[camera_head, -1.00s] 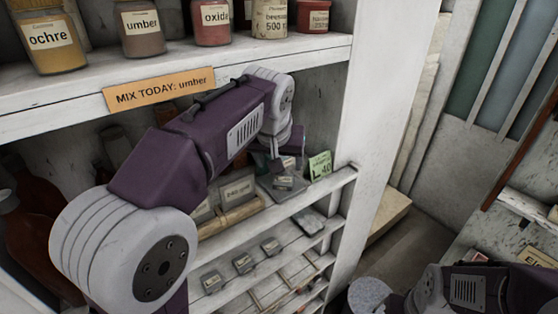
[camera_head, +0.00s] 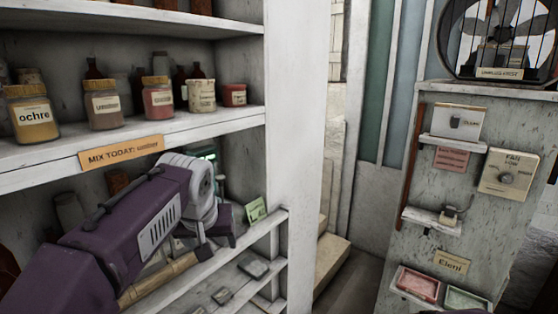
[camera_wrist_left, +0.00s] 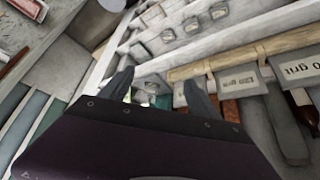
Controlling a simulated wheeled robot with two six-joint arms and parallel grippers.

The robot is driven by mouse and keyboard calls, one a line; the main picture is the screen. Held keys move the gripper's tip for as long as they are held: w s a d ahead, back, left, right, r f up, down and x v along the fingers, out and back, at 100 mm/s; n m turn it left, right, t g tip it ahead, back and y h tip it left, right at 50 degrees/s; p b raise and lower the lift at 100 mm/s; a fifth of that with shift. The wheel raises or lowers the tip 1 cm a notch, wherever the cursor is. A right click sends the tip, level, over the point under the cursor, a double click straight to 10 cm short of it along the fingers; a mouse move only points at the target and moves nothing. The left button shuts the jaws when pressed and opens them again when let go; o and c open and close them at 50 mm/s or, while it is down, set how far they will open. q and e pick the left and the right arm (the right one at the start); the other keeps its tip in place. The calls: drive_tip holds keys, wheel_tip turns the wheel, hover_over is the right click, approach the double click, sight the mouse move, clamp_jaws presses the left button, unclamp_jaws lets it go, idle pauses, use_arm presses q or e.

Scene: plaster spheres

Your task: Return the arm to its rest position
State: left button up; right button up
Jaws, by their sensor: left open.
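My left arm (camera_head: 130,225) comes in from the lower left of the head view, purple with grey joints, bent in front of the white shelving. My left gripper (camera_head: 204,249) hangs at its far end by the lower shelves, and its fingertips are small and partly hidden there. In the left wrist view the two dark fingers of the left gripper (camera_wrist_left: 158,84) stand apart, with nothing held between them. Shelf boards and grey tags lie beyond them. My right gripper does not show in these frames.
The upper shelf (camera_head: 215,121) holds an ochre jar (camera_head: 33,115) and several other jars above the arm. An orange label (camera_head: 121,152) is on its edge. A green note (camera_head: 256,210) stands at a lower shelf's end. A fan (camera_head: 500,40) and trays (camera_head: 418,284) are at right.

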use_arm(q)
drive_tip(key=s+a+f+g+b, duration=0.1)
drive_tip(key=s+f, duration=0.4)
drive_tip(key=f, duration=0.6)
drive_tip(key=s+f+g+b, duration=0.2)
drive_tip(key=s+f, duration=0.4)
drive_tip(key=f, duration=0.5)
drive_tip(key=s+a+f+m+g+h+b, duration=0.1)
drive_tip(key=s+f+b, duration=0.1)
drive_tip(key=s+f, duration=0.4)
wheel_tip(320, 180, down, 6)
drive_tip(key=shift+a+r+g, duration=0.1)
drive_tip(key=shift+a+g, duration=0.25)
drive_tip(key=shift+g, duration=0.05)
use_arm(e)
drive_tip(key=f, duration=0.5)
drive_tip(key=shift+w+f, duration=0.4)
